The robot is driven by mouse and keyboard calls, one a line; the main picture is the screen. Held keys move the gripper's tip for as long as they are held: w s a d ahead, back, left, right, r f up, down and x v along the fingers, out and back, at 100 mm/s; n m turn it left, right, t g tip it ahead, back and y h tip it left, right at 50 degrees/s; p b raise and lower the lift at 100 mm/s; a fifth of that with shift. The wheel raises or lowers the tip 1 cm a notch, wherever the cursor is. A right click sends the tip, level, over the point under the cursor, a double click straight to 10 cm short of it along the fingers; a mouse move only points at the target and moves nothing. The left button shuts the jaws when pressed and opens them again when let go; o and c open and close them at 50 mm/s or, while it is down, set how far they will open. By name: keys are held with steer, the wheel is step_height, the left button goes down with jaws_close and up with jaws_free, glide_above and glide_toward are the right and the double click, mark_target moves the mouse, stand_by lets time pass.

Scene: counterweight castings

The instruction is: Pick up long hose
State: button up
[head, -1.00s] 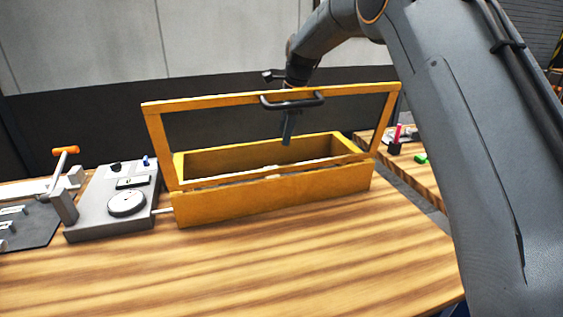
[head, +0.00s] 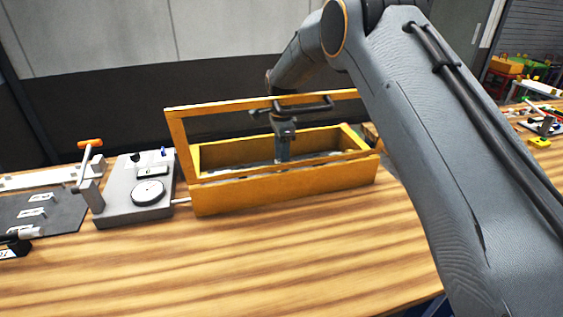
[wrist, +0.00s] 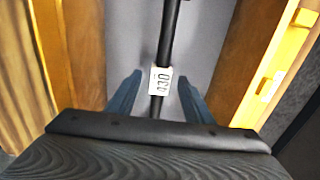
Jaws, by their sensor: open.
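A long black hose (wrist: 171,30) with a white tag (wrist: 160,81) printed with what looks like "130" lies along the grey floor of a yellow box, seen in the wrist view. My gripper (wrist: 158,85) is open, with one blue-grey finger on each side of the hose near the tag. The hose is hidden by the box's front wall there.
A grey fixture with a round dial (head: 148,192) is left of the box. The wooden table (head: 260,260) in front is clear.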

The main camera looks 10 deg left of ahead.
steer(key=shift+f, duration=0.35)
steer(key=shift+c, duration=0.2)
steer(key=c, duration=1)
steer(key=shift+c, duration=0.2)
steer(key=shift+r, duration=0.15)
